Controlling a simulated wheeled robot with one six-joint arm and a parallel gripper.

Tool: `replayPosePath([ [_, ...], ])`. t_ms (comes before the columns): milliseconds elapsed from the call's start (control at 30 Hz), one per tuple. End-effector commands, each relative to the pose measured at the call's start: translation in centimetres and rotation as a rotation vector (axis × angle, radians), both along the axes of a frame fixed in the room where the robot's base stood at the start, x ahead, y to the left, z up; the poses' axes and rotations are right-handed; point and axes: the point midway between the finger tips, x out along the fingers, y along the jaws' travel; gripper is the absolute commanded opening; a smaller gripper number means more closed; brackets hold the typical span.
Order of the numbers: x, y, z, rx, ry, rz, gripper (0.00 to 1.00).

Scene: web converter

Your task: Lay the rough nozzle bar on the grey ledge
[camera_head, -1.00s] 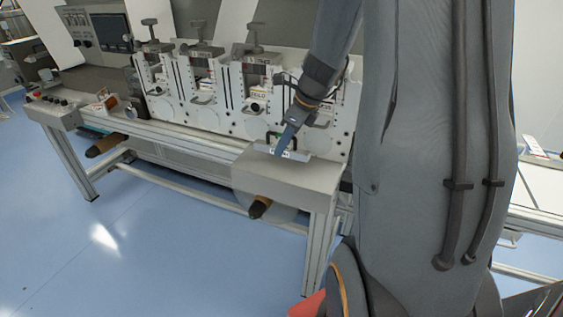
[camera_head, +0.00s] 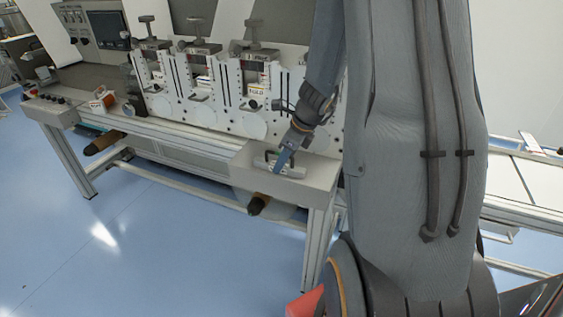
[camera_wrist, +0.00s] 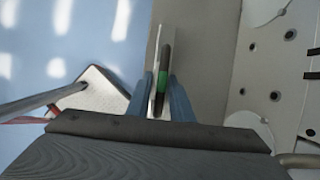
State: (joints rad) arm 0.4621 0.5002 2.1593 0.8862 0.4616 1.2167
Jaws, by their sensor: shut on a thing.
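The nozzle bar (camera_head: 295,171) is a light, narrow bar with a dark handle, over the top of the grey ledge (camera_head: 318,195) at the machine's right end. My gripper (camera_head: 279,168) points down and is shut on it. In the wrist view, my gripper's blue fingers (camera_wrist: 165,98) stand on both sides of the bar (camera_wrist: 167,35), with a green and dark part between them. The grey ledge (camera_wrist: 205,50) is behind the bar there. I cannot tell whether the bar touches the ledge or hangs just above it. The bar's roughness is too small to see.
White upright machine plates (camera_head: 215,85) with several clamp units stand right behind the ledge. A dark roller end (camera_head: 258,204) sticks out below it. A control box (camera_head: 50,110) is at the far left. Blue floor (camera_head: 150,240) lies open in front.

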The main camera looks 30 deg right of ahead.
Motion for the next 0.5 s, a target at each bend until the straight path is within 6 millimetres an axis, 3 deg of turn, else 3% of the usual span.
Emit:
replayPosePath([
  [33, -0.01, 0.01, -0.13, 0.000, 0.000, -0.001, 0.23],
  [133, -0.02, 0.00, -0.07, 0.000, 0.000, 0.000, 0.39],
  [500, -0.02, 0.00, 0.32, 0.000, 0.000, 0.000, 0.39],
])
